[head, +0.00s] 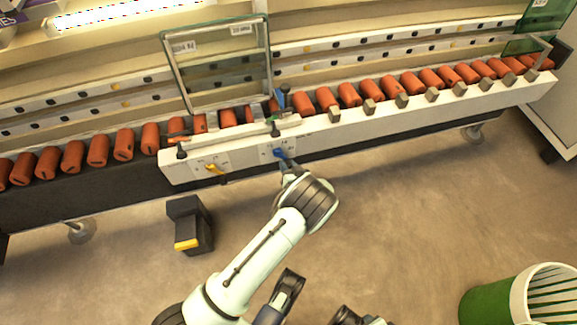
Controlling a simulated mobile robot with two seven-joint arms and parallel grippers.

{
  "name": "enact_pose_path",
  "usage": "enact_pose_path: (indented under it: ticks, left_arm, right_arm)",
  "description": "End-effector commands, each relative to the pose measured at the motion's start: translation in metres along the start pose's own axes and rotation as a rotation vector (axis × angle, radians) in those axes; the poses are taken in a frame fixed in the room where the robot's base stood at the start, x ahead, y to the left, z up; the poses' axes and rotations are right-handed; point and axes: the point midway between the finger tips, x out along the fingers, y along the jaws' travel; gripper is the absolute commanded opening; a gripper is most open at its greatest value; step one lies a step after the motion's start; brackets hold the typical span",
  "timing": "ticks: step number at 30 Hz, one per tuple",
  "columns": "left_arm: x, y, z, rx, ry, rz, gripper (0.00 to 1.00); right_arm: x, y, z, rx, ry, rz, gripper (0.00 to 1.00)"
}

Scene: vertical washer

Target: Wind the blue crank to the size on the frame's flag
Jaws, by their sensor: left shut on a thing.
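The blue crank (281,154) sits on the front face of the white rail housing (300,133), beside a small marked plate. My left gripper (285,163) is shut on the crank; its fingers hide part of the handle. The clear guard frame (268,60) stands upright above the rail. It carries a white label (243,29) at its upper right and another (184,46) at its upper left; their print is too small to read surely. The crank's scale cannot be read either. Dark parts of mine show at the bottom edge, but the right gripper's fingers cannot be made out.
A yellow crank (215,168) is left of the blue one. Orange cylinders (73,157) line the conveyor on both sides. A black pedal box with a yellow edge (187,243) stands on the floor. A green and white bin (497,297) is at bottom right. The floor between is clear.

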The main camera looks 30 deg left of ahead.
Motion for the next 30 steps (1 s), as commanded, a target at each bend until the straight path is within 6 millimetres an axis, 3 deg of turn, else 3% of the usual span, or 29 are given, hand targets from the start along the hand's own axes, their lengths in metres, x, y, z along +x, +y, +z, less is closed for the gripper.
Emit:
enact_pose_path:
  ticks: [1,2,4,13,17,24,30]
  left_arm:
    - [0.002,0.0,-0.009,-0.002,0.022,-0.002,0.0]
    - [0.002,0.0,-0.009,-0.002,0.022,-0.001,0.32]
    - [0.002,0.0,-0.009,-0.001,0.02,-0.001,0.52]
    - [0.0,0.0,-0.004,-0.001,0.01,0.0,0.52]
    - [-0.011,0.0,-0.004,-0.001,0.007,0.001,0.52]
    - [-0.062,0.0,-0.006,0.0,0.01,0.003,0.52]
    - [-0.104,0.0,-0.006,0.0,0.012,0.002,0.52]
  right_arm:
    - [0.0,0.0,0.0,0.0,0.0,0.0,0.56]
    - [0.0,0.0,0.0,0.0,0.0,0.0,0.56]
    - [0.0,0.0,0.0,0.0,0.0,0.0,0.56]
    - [-0.001,-0.001,-0.001,-0.001,0.002,-0.001,0.56]
    - [-0.005,-0.005,-0.006,-0.005,0.019,-0.009,0.56]
    - [-0.026,-0.024,-0.024,-0.023,0.081,-0.041,0.56]
    - [-0.037,-0.026,-0.003,-0.026,0.017,-0.041,0.56]
